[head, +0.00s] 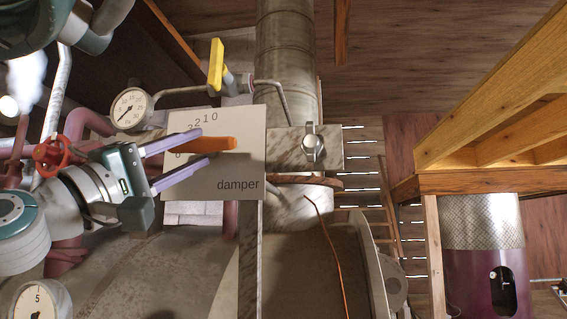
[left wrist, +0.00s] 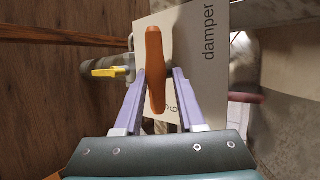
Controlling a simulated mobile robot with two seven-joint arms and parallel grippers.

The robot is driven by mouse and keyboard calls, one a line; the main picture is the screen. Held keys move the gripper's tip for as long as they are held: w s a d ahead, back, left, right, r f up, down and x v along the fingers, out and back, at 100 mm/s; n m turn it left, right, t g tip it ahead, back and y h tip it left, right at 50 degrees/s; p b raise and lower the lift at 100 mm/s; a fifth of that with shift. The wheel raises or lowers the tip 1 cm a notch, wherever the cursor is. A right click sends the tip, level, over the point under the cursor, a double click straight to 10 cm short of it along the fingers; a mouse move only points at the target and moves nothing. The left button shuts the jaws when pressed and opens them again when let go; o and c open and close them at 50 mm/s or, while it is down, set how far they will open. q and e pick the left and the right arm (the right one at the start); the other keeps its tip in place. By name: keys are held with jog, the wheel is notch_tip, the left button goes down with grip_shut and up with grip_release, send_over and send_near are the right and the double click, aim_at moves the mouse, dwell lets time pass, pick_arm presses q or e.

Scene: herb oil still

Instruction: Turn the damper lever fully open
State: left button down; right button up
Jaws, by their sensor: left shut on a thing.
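The orange damper lever (head: 222,144) lies across a pale plate marked "damper" (head: 238,185). It points left, nearly level, in the head view. The scale figures 0, 1 and 2 curve along the plate's top. Figures further left are partly hidden by my gripper. My left gripper (head: 204,147) comes in from the left, with its two purple fingers on either side of the lever, shut on it. In the left wrist view the lever (left wrist: 155,70) runs between the fingers (left wrist: 159,73). My right gripper is not in view.
A yellow valve handle (head: 216,64) and a round gauge (head: 131,109) stand above the plate. A red handwheel (head: 53,153) is at the left. A metal flue pipe (head: 287,60) rises behind. Wooden framing (head: 490,184) stands at the right.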

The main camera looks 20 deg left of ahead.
pick_arm(q)
jog(key=shift+f, duration=0.1)
dwell(0.3)
jog(key=c, duration=0.5)
grip_release()
jog(key=shift+b+v, duration=3)
jog(key=shift+v, duration=1.9)
